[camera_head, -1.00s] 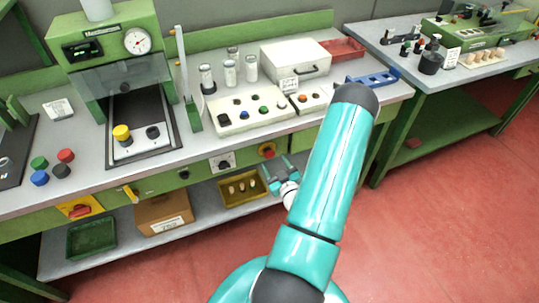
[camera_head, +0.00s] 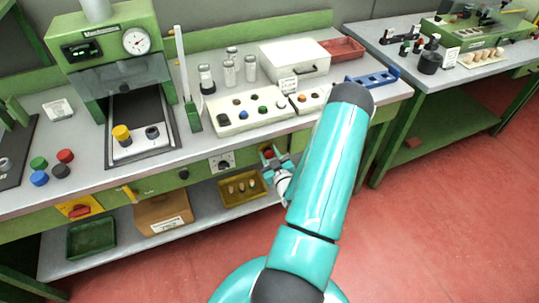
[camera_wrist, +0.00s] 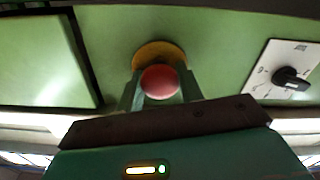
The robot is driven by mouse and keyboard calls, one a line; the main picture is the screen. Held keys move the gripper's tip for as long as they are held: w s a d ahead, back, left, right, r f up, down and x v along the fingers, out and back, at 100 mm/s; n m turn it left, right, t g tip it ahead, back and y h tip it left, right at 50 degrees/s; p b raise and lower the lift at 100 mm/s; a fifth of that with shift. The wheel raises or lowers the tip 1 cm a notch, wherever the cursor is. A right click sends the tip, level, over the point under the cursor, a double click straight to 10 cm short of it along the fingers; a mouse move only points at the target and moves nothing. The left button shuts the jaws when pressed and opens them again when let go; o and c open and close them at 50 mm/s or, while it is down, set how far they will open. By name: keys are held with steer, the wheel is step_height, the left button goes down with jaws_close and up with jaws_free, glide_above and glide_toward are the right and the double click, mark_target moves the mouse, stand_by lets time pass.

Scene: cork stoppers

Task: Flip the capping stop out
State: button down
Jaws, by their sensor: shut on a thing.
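A round red stop button (camera_wrist: 160,82) on a yellow-orange ring (camera_wrist: 150,52) is set in the green front panel of the bench. In the head view the button (camera_head: 267,153) is partly covered by my gripper (camera_head: 272,158). In the wrist view my gripper (camera_wrist: 160,90) has one finger on each side of the red button and is shut on it. The lower part of the button and the finger contacts are partly hidden. Whether the button is pressed in or out I cannot tell.
A black rotary switch on a white plate (camera_wrist: 290,78) is beside the button; it also shows in the head view (camera_head: 222,162). A red switch on yellow (camera_head: 78,207) is further left. Below, a shelf holds a yellow tray (camera_head: 226,203) and a cardboard box (camera_head: 150,214).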

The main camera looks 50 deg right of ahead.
steer(key=shift+s+a, duration=0.35)
steer(key=shift+s, duration=0.25)
steer(key=c, duration=0.9)
jaws_free()
steer(key=shift+s+a, duration=0.1)
steer(key=v, duration=1.3)
steer(key=shift+s+a, duration=0.15)
steer(key=shift+s, duration=0.1)
